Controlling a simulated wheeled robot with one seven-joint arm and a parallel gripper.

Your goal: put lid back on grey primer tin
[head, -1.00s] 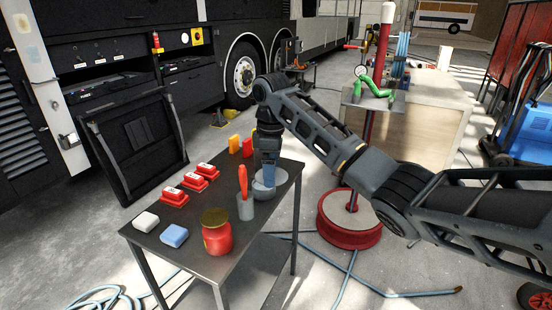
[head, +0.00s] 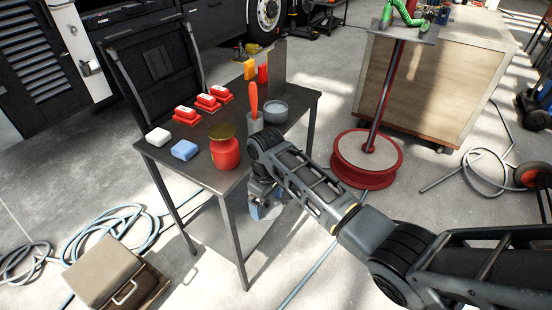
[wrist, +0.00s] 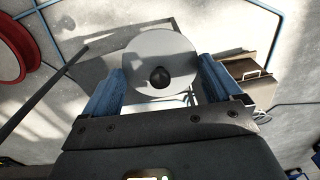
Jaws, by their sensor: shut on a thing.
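My gripper (head: 263,208) is off the table's front edge, below the tabletop. In the wrist view my blue-fingered gripper (wrist: 160,80) is shut on a round grey lid (wrist: 160,50) with a black knob (wrist: 159,77). The lid is apart from the tin.
A red reel (head: 367,158) stands right of the table. A case (head: 115,272) and hoses lie on the floor.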

